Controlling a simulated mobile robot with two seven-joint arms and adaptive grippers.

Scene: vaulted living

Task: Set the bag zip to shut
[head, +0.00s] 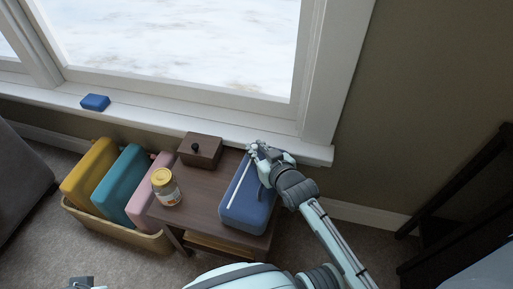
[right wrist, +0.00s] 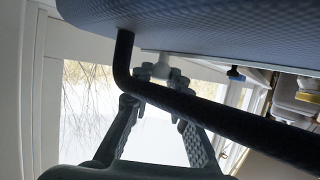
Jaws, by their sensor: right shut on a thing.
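The blue bag (head: 248,205) lies on the small brown table, with a pale zip line (head: 239,182) running along its top. My right gripper (head: 257,149) is at the far end of this line, shut on the zip pull. In the right wrist view the pale zip pull (right wrist: 165,74) sits between my fingertips, under the bag's dark blue textured side (right wrist: 220,35). A black bar, seemingly the bag's handle (right wrist: 220,112), crosses in front of my fingers. A small part of my left gripper (head: 80,283) shows at the bottom left edge; its jaws are unclear.
On the table (head: 200,213) are a brown box with a dark knob (head: 199,151) and a yellow-lidded jar (head: 166,188). A crate (head: 115,232) of coloured folders stands left. A blue block (head: 95,102) lies on the windowsill. The window wall is close behind the bag.

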